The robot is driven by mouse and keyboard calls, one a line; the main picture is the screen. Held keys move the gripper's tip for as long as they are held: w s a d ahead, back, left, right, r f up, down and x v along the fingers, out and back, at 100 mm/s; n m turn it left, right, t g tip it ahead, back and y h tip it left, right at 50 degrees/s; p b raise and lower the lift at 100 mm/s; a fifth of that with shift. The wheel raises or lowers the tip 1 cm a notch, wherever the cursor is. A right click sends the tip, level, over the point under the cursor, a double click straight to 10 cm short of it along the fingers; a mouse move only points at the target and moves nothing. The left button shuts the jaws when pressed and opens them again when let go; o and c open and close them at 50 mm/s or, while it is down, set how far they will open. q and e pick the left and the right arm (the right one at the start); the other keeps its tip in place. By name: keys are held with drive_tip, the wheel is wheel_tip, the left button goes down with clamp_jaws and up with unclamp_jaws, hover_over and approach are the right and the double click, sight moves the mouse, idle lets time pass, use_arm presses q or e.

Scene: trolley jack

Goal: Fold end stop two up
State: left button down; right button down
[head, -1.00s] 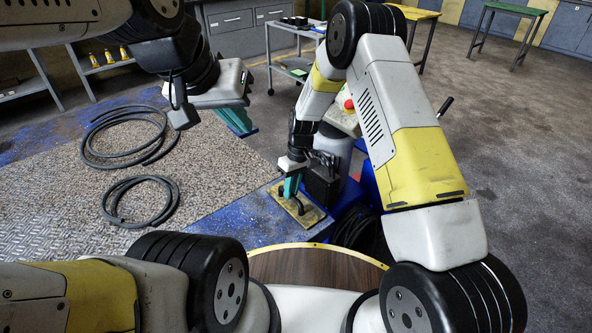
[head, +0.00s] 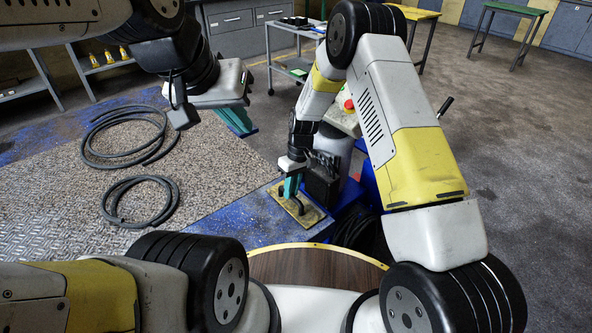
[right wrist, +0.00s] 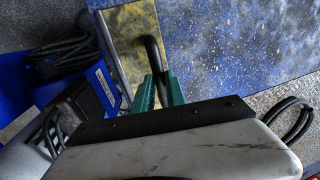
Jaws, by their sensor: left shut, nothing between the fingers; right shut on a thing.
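A worn yellow plate (head: 308,214) with a black bar handle (head: 297,206) lies about flat at the corner of the blue deck; it looks like the end stop, but no number shows. The plate (right wrist: 118,30) and the handle (right wrist: 152,52) also show in the right wrist view. My right gripper (head: 291,188) reaches down over the plate, its green fingers (right wrist: 158,92) shut on the handle; the exact contact is partly hidden. My left gripper (head: 240,122) is shut and empty, above the deck further back, away from the plate.
Black hose coils (head: 140,200) lie on the textured deck at left. The blue deck (head: 235,215) left of the plate is clear.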

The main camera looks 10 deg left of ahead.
drive_tip(key=shift+w+d, duration=0.1)
drive_tip(key=shift+w+d+r+g+y, duration=0.55)
drive_tip(key=shift+w+d+g+y, duration=0.2)
drive_tip(key=shift+g+y, duration=0.2)
drive_tip(key=shift+w+d+r+g+y, duration=0.2)
drive_tip(key=shift+w+d+g+y, duration=0.35)
drive_tip(key=shift+g+y, duration=0.25)
drive_tip(key=shift+w+d+r+g+y, duration=0.15)
drive_tip(key=shift+w+d+g+y, duration=0.35)
drive_tip(key=shift+g+y, duration=0.25)
